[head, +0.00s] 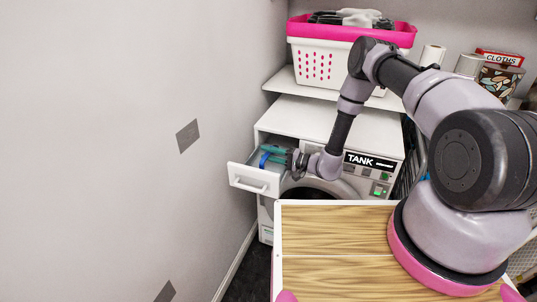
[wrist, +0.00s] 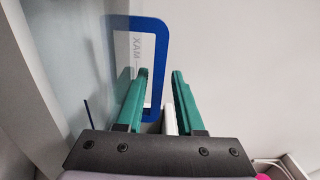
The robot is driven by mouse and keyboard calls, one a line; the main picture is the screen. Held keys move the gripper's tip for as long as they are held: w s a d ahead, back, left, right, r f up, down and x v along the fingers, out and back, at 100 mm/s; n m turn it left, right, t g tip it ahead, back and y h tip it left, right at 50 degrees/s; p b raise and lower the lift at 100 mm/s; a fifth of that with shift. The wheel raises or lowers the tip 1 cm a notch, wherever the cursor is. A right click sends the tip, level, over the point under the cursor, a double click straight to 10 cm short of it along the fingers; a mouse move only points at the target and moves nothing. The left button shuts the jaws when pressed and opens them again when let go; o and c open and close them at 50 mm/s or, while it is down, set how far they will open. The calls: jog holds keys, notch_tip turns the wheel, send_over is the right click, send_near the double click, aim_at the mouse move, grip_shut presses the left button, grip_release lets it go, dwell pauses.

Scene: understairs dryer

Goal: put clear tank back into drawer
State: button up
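The drawer (head: 253,180) with a white front is pulled out at the left of the white dryer. The clear tank with its blue handle loop (head: 264,159) is at the drawer's opening; how deep it sits cannot be told. In the wrist view the blue handle (wrist: 157,85) stands ahead, with "MAX" lettering seen through the loop. My gripper (head: 279,156) reaches in from the right. Its teal fingers (wrist: 158,90) are apart, one on each side of the handle's right bar, with visible gaps. Much of the tank is hidden.
A wall (head: 180,100) runs close along the left of the drawer. The dryer top (head: 325,118) is clear. A pink-rimmed laundry basket (head: 318,62) stands on the shelf behind. A wooden top (head: 335,250) lies in the foreground.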

jog(key=shift+f, duration=0.15)
jog(key=v, duration=1.1)
